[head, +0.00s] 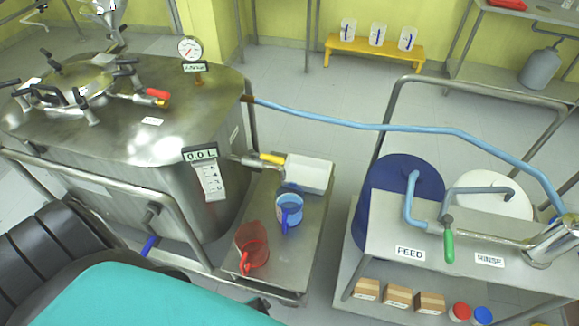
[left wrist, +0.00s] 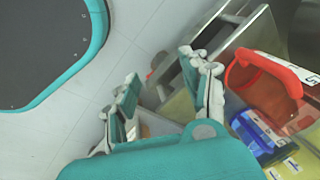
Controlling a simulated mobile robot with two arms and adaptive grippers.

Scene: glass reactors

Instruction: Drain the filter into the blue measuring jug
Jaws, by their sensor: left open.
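The blue measuring jug (head: 289,212) stands upright on a steel shelf (head: 300,262) beside the filter vessel. A red jug (head: 252,245) stands in front of it. The steel filter vessel (head: 190,130) has an outlet with a yellow-handled valve (head: 272,158), and a display (head: 199,154) on it reads 0.0 L. In the left wrist view my left gripper (left wrist: 160,75) is open with nothing between its fingers. The red jug (left wrist: 268,90) and a blue jug part (left wrist: 255,132) lie to its right, apart from the fingers. My right gripper is out of view.
A white box (head: 308,172) is by the outlet behind the blue jug. A blue hose (head: 390,127) spans from the vessel to the right-hand bench, marked FEED and RINSE. A rail (head: 120,200) runs along the vessel's front. Clear floor lies between shelf and bench.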

